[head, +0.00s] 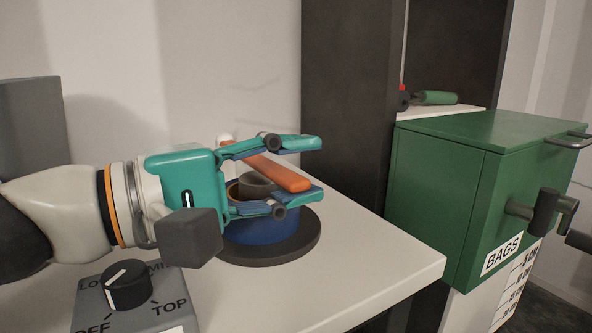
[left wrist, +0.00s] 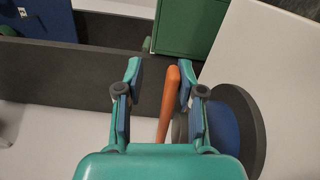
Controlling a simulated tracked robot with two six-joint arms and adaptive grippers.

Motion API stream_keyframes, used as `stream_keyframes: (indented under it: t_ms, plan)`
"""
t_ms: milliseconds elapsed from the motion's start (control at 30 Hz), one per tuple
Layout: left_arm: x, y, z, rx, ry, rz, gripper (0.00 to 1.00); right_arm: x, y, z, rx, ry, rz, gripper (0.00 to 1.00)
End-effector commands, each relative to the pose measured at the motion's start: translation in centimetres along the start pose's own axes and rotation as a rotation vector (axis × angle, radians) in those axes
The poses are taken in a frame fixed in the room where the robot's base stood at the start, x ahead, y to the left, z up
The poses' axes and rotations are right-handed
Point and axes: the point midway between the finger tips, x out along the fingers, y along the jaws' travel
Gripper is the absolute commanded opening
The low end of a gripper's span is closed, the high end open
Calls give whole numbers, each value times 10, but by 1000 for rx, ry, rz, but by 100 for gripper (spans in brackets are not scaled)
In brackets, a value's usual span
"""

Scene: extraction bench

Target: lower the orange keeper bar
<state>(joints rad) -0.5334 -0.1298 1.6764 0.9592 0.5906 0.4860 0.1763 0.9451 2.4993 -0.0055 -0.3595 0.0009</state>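The orange keeper bar (head: 283,176) shows between the two fingers of my left gripper (head: 318,168). Its free end points right, above the round blue holder (head: 262,229). The bar appears raised clear of it, but its exact tilt is hard to tell. A dark grey cylinder (head: 257,184) stands in the holder's opening. In the left wrist view the bar (left wrist: 168,100) lies between the spread fingers, closer to the right one, with a gap to the left finger. Contact with the right finger cannot be told. My right gripper is not in view.
The holder stands on a dark round base (head: 303,243) on the pale bench top (head: 380,270). A grey control box with a black knob (head: 127,286) sits in front. A green box marked BAGS (head: 455,190) stands right of the bench edge. The bench's right front is clear.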

Motion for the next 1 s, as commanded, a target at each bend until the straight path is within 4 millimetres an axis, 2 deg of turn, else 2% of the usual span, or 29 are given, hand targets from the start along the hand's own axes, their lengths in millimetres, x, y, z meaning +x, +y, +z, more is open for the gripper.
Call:
stream_keyframes:
  t_ms: [167,600,800,1000]
  plan:
    - [-19,1,-1,0,3,3,38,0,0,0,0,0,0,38]
    - [-101,-1,-2,-1,4,0,38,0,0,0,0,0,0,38]
    - [-116,-2,-1,-2,0,-1,38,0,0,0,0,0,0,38]
    - [-118,-2,0,-2,-3,-2,38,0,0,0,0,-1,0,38]
